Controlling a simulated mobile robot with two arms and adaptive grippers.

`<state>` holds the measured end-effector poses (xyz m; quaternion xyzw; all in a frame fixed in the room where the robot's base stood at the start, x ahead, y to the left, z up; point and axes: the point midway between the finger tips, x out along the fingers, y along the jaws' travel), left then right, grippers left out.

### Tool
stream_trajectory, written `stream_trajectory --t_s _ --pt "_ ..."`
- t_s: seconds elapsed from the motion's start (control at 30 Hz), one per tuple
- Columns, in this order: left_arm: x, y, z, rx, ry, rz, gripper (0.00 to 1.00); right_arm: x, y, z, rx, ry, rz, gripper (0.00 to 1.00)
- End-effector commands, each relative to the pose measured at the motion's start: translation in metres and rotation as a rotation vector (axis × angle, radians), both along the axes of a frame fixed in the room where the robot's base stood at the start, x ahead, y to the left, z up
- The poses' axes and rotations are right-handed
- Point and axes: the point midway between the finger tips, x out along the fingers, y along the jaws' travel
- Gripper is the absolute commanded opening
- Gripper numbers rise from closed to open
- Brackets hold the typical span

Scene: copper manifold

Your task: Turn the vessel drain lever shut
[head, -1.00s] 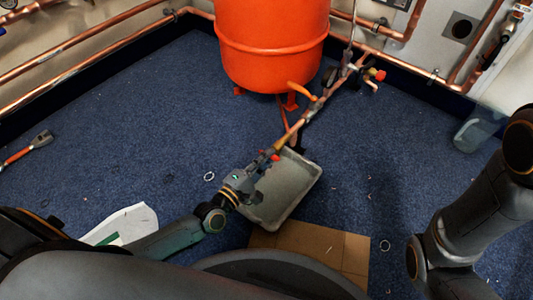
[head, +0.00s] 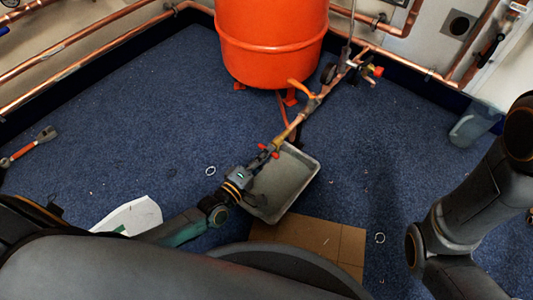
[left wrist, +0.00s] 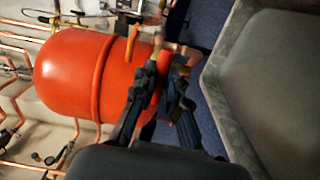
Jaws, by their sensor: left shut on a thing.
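The orange-red vessel (head: 270,45) stands at the back centre. A copper drain pipe (head: 310,104) runs from beside it down towards the front. Small red handle parts (head: 275,154) show at the pipe's near end, on both sides of my left fingertips. I take them for the drain lever. My left gripper (head: 266,151) is shut on this lever; the fingers hide much of it. In the left wrist view the fingers (left wrist: 168,72) reach to the brass pipe end, and the vessel (left wrist: 85,75) lies beyond. My right arm is at the right edge; its gripper is out of view.
An orange lever (head: 302,89) sits farther up the pipe. A grey tray (head: 312,172) lies under the pipe's end. Cardboard (head: 325,240) lies in front. A clear jug (head: 474,124) stands at right. The blue carpet at left is mostly free.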

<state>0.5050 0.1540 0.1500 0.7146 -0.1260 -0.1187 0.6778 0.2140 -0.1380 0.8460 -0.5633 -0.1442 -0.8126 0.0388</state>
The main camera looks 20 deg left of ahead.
Motion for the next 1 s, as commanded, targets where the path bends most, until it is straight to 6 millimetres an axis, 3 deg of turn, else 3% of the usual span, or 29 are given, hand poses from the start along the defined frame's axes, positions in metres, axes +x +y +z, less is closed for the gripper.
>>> stream_trajectory --t_s 0.17,0.2,0.3,0.67,1.0 --pt "-0.001 0.0 -0.001 0.004 0.002 -0.002 0.0 0.0 0.0 0.0 0.0 0.0 0.0 0.4" --pt "-0.001 0.0 -0.001 0.004 0.002 -0.002 0.21 0.0 0.0 0.0 0.0 0.0 0.0 0.4" --pt "0.0 0.0 -0.001 0.003 0.002 -0.002 0.35 0.0 0.0 0.0 0.0 -0.001 0.0 0.4" --pt "-0.005 0.002 -0.001 0.002 0.003 -0.001 0.35 0.001 0.0 0.0 0.003 0.002 0.003 0.4" --pt "-0.066 0.024 -0.002 0.003 0.005 -0.002 0.35 0.0 0.0 0.0 0.001 0.0 0.001 0.4"
